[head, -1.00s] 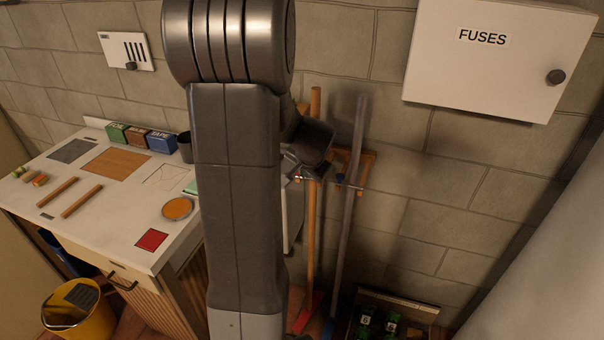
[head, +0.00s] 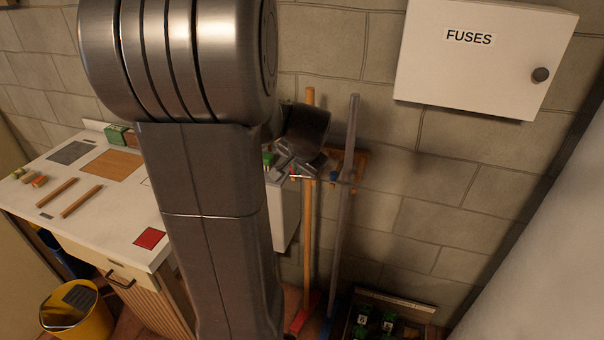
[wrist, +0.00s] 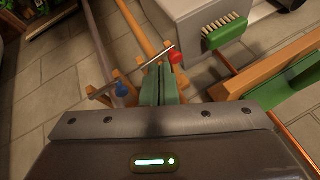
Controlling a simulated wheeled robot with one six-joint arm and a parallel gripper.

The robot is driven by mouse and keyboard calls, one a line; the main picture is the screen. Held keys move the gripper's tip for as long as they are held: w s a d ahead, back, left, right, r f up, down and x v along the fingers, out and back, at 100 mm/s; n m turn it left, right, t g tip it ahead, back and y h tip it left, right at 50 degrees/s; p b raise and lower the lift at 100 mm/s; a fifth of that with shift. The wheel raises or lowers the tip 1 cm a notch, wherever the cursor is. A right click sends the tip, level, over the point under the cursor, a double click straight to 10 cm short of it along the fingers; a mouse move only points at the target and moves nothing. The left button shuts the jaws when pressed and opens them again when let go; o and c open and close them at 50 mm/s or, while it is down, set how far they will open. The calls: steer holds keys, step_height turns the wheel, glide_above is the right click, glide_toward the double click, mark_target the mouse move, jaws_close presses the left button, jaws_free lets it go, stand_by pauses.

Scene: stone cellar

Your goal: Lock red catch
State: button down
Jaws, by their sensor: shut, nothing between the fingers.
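The red catch (wrist: 177,57) is a small red knob at the wooden rack (wrist: 218,91) in the wrist view. A blue catch (wrist: 122,90) sits further left. An orange handle (wrist: 135,30) and a grey handle (wrist: 98,40) stand at the rack. In the head view my gripper (head: 290,165) is beside the orange handle (head: 309,230), and my arm hides part of the rack.
The white-topped bench (head: 110,225) is left, with a yellow bucket (head: 80,315) below. A fuse cabinet (head: 480,60) hangs above right. A crate (head: 395,300) holds green-topped items below.

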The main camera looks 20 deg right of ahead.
steer(key=r, duration=0.1)
steer(key=s+a+r, duration=0.1)
steer(key=r, duration=0.1)
steer(key=shift+s+a+r, duration=0.15)
steer(key=shift+s+a, duration=0.1)
steer(key=shift+s, duration=0.1)
